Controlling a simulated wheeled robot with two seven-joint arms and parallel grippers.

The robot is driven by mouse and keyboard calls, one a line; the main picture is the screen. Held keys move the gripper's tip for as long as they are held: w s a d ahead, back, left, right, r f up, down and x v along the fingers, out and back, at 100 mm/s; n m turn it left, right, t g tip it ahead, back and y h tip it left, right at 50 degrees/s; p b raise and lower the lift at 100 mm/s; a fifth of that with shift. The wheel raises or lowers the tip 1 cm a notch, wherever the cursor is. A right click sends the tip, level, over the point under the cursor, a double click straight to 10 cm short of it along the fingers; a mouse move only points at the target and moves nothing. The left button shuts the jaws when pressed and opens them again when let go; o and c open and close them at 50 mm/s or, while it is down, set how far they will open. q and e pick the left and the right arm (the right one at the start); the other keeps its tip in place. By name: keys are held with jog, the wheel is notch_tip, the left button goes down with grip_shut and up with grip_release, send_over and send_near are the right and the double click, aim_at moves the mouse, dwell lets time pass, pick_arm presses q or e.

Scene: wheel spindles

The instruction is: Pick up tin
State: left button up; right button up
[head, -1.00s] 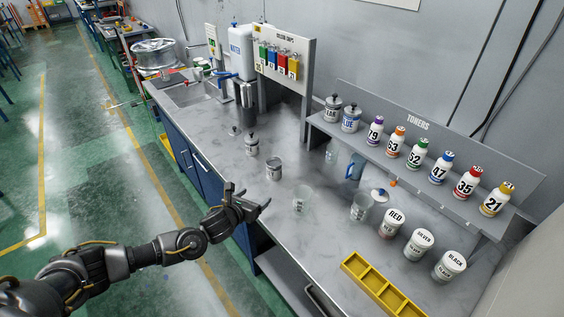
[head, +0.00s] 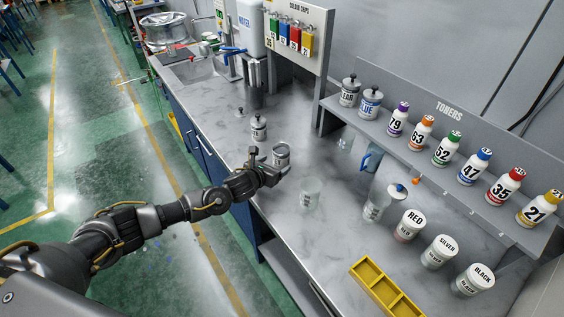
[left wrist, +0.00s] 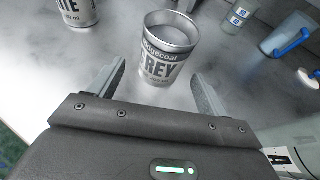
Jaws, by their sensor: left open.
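An open grey metal tin (head: 281,154) stands upright on the bench in the head view. In the left wrist view the tin (left wrist: 163,62) carries a label ending in "REY" and stands just beyond my fingertips, between their lines. My left gripper (head: 268,166) is open beside the tin, on its near side. In the left wrist view its two fingers (left wrist: 157,85) are spread wide and nothing is between them. My right gripper is not in view.
A lidded tin (head: 258,128) stands behind the grey one. An empty clear cup (head: 310,192) and another cup (head: 375,207) stand to the right. A yellow divided tray (head: 386,288) and lidded red, silver and black pots are nearer. A toner shelf (head: 440,150) runs along the wall.

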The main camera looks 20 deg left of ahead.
aim_at(277, 161)
pick_arm(q)
jog(key=shift+w+b, duration=0.2)
jog(key=shift+b, duration=0.1)
jog(key=b+x, duration=0.2)
jog(key=x, duration=0.2)
jog(key=shift+d+r+b, duration=0.15)
jog(key=shift+d+b, duration=0.05)
jog(key=shift+b, duration=0.15)
jog(key=shift+w, duration=0.35)
jog(key=shift+r, duration=0.1)
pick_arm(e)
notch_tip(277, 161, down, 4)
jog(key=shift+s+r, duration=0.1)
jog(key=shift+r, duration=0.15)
pick_arm(q)
jog(key=shift+s, duration=0.1)
